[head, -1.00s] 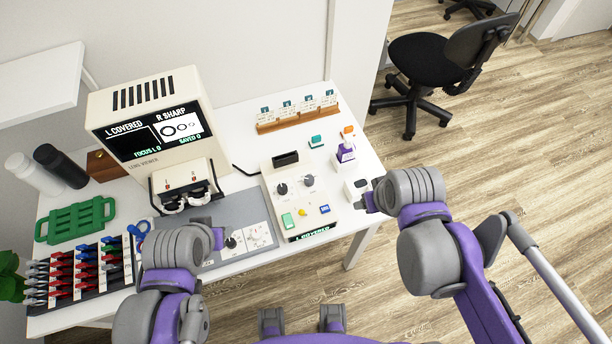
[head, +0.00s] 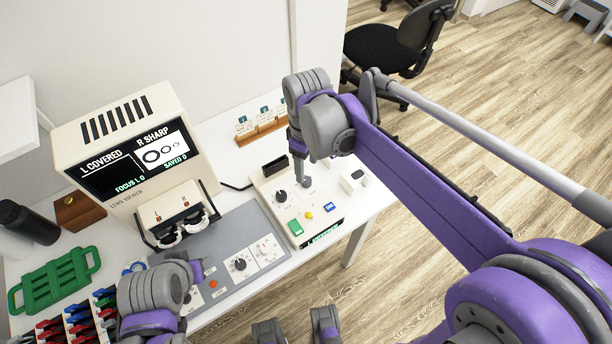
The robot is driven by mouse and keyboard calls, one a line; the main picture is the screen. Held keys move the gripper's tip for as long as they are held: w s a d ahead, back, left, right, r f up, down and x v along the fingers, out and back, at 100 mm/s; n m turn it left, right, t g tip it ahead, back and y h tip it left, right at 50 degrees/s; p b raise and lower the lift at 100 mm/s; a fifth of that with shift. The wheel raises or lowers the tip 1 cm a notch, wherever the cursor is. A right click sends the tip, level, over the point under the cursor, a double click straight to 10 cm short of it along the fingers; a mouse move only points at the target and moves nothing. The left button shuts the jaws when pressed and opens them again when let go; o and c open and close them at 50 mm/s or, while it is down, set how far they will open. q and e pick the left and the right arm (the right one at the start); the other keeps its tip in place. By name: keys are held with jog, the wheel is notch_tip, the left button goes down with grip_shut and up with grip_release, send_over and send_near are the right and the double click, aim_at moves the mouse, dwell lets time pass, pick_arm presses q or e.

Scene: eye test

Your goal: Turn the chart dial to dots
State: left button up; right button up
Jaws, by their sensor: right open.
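The cream control box (head: 325,229) on the white table has a black dial (head: 281,196) and a grey dial beside it, mostly hidden by my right gripper (head: 304,180). Their labels are too small to read, so I cannot tell which is the chart dial. My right gripper points down at the grey dial; its jaws are open, and contact is unclear. The lens viewer (head: 118,127) shows "L COVERED" and "R SHARP", with rings on its screen (head: 163,152). My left gripper (head: 198,270) is low over the grey panel's left part; its jaws are unclear.
The control box also has green (head: 295,227), yellow (head: 308,216) and blue (head: 329,207) buttons. A wooden card rack (head: 262,134) stands behind it. A green tray (head: 54,281) lies at left. The grey panel (head: 225,236) carries more knobs. A white block (head: 353,182) is at right.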

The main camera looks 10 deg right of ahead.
aim_at(307, 180)
notch_tip(307, 180, down, 5)
jog(key=shift+f, duration=0.2)
grip_shut()
dwell(0.4)
